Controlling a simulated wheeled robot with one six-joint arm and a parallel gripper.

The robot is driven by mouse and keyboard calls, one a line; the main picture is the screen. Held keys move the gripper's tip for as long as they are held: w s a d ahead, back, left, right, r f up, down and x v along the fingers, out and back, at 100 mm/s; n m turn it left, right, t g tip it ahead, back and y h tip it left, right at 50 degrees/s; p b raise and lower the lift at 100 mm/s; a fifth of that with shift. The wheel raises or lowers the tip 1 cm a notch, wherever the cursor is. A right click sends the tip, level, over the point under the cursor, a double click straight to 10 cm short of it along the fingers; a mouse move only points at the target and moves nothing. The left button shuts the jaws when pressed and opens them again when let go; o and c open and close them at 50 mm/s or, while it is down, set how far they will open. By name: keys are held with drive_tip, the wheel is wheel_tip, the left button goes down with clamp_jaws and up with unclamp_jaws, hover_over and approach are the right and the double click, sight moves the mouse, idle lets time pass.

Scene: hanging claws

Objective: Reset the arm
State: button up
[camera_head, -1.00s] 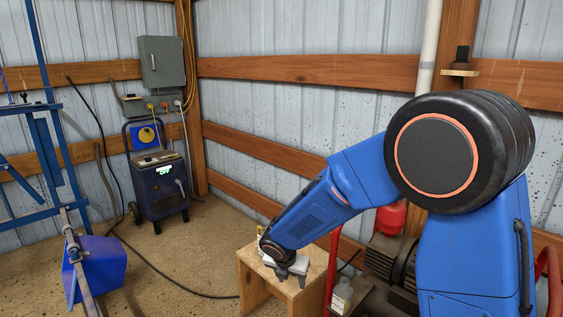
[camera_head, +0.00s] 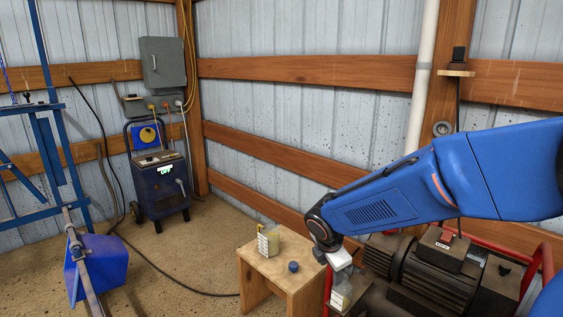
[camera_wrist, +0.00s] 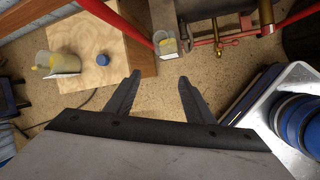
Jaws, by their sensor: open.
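My gripper (camera_wrist: 158,84) shows in the wrist view with its two dark fingers spread apart and nothing between them. Below it is bare floor, with the wooden stool to its upper left. In the head view my blue arm reaches in from the right, and its wrist is just right of the stool. The fingers are hard to make out there.
The wooden stool (camera_head: 257,272) bears a labelled beaker (camera_head: 272,243) and a blue cap (camera_head: 293,267). A red-framed machine (camera_head: 440,268) stands right of it, with a small container (camera_head: 341,294) nearby. A blue welder cart (camera_head: 160,185) stands at the back wall.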

drive_tip(key=s+d+r+m, duration=0.3)
drive_tip(key=s+d+m, duration=0.2)
drive_tip(key=s+m, duration=0.2)
drive_tip(key=s+d+r+m+y, duration=0.1)
drive_tip(key=s+d+r+m, duration=0.2)
drive_tip(key=s+m, duration=0.5)
drive_tip(key=s+d+r+m, duration=0.3)
drive_tip(key=s+d+m, duration=0.3)
drive_tip(key=s, duration=0.5)
drive_tip(key=shift+s+d+r+m+t+y, duration=0.3)
drive_tip(key=shift+s+m+t+y, duration=0.1)
drive_tip(key=shift+m, duration=0.5)
